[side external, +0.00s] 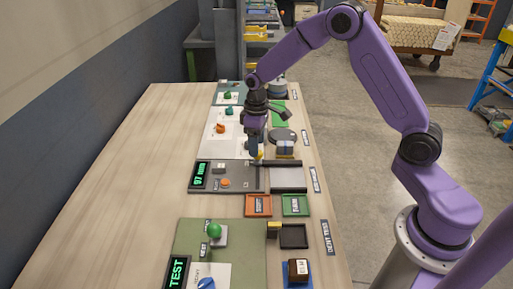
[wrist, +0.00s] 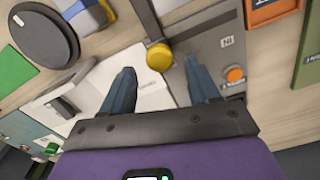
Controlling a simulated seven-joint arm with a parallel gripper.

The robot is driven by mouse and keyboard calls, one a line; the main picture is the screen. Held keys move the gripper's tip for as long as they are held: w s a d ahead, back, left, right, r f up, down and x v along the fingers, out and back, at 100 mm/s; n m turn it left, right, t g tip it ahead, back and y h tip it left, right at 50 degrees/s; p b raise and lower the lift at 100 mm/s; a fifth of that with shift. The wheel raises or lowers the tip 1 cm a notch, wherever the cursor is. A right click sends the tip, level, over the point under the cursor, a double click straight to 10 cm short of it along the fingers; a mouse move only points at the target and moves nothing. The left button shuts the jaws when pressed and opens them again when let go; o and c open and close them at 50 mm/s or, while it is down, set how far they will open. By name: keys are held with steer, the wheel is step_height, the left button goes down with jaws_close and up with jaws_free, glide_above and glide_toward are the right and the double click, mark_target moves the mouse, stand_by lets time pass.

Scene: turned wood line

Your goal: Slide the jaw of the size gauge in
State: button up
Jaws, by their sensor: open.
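The size gauge (side external: 235,186) is a dark grey plate on the bench with a green-lit display (side external: 200,176) at its left end. Its jaw is a dark bar (wrist: 146,18) with a round yellow knob (wrist: 159,56), set along the gauge's edge. My gripper (wrist: 160,82) is open and empty. In the wrist view its two blue fingers lie left and right of the knob's line, with the knob just beyond the fingertips. In the side view my gripper (side external: 254,152) is low over the gauge's back edge and partly covers the knob. Whether a finger touches the knob is unclear.
An orange button (wrist: 234,74) is on the gauge plate, right of my right finger. An orange tray (side external: 258,206) and a green tray (side external: 295,206) lie in front. A dark round disc (wrist: 44,37) stands behind. The bench's left side (side external: 130,190) is clear.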

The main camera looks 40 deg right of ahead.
steer(key=shift+f, duration=1.15)
jaws_close()
steer(key=s+a, duration=0.7)
steer(key=shift+a, duration=0.1)
jaws_free()
steer(key=shift+s+a, duration=0.1)
steer(key=shift+r, duration=0.1)
